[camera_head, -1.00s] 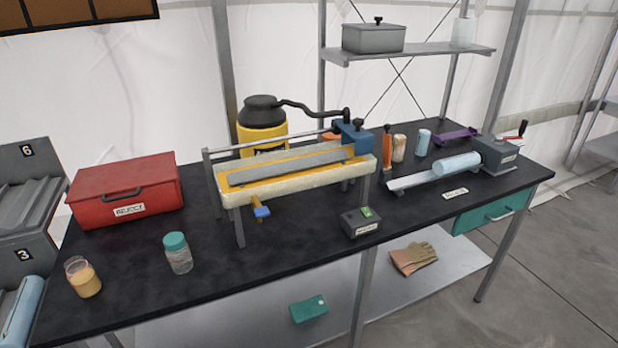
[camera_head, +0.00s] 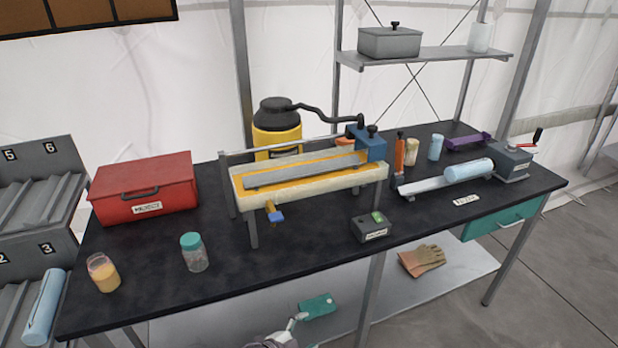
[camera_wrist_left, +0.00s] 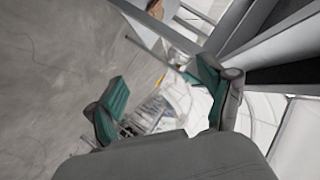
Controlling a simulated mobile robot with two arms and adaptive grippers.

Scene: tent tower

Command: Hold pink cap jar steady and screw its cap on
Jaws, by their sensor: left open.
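A small clear jar (camera_head: 105,276) with yellow-orange contents stands upright near the left front edge of the black bench. Its top looks pinkish, but I cannot tell whether that is a cap or the rim; no separate pink cap shows. A second clear jar (camera_head: 195,260) with a teal cap (camera_head: 191,241) stands to its right. My left gripper (camera_head: 287,332) shows partly at the bottom edge, below the bench top and apart from both jars. In the left wrist view it is open (camera_wrist_left: 160,100), with nothing held between its teal-padded fingers. My right gripper is out of view.
A red box (camera_head: 145,190) stands behind the jars. A framed apparatus (camera_head: 310,180) fills the middle of the bench (camera_head: 150,285), with a small switch box (camera_head: 372,229) in front. Numbered bins (camera_head: 35,225) stand at the left. The bench around the jars is clear.

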